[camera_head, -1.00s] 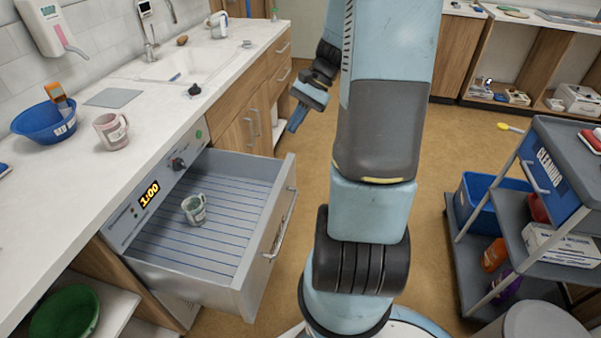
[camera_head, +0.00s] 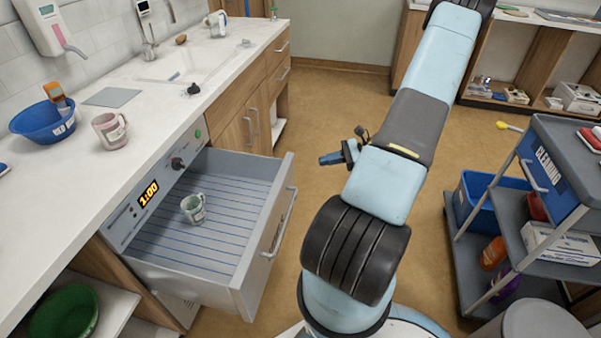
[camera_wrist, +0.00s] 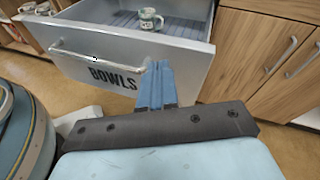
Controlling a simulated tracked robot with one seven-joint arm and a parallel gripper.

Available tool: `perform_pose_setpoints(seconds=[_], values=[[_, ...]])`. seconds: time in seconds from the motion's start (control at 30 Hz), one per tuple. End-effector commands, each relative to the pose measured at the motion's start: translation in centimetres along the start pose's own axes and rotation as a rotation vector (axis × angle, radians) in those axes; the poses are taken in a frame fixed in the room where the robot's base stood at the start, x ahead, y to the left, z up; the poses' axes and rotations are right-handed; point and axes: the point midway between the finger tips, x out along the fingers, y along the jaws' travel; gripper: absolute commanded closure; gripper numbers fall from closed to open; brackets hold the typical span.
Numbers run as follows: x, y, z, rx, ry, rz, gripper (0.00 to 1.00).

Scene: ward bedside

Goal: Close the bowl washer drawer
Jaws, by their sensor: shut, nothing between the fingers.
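The bowl washer drawer (camera_head: 268,228) is pulled out from under the counter at the left, its ribbed floor showing. A grey-green mug (camera_head: 194,208) stands inside it. In the wrist view, the drawer front (camera_wrist: 190,62) bears the word BOWLS and a bar handle (camera_wrist: 95,60); the mug (camera_wrist: 150,19) shows behind it. My gripper (camera_head: 324,159) is right of the drawer in the head view, apart from it. In the wrist view my gripper's blue fingers (camera_wrist: 156,72) are together and empty, overlapping the drawer front near the handle's right end. Contact cannot be told.
A control panel (camera_head: 150,190) reading 1:00 is above the drawer. The counter (camera_head: 75,185) holds a blue bowl (camera_head: 44,122) and a pink mug (camera_head: 111,130). A grey cleaning cart (camera_head: 560,130) stands at the right. The floor (camera_head: 310,110) beyond the drawer is clear.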

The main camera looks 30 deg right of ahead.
Motion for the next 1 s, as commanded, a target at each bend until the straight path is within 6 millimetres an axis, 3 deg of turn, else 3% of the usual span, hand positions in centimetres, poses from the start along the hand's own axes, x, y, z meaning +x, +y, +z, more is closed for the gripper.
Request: perform_pose_setpoints(seconds=[0.2, 0.43, 0.67, 1.0], values=[[-1.4, 1.0, -5.2, 0.127, -0.108, -0.182, 1.00], [-2.3, 1.8, -8.6, 0.208, -0.184, -0.313, 1.00], [-2.1, 1.8, -9.3, 0.226, -0.203, -0.345, 1.00], [2.5, 0.1, -8.5, 0.226, -0.203, -0.342, 1.00]])
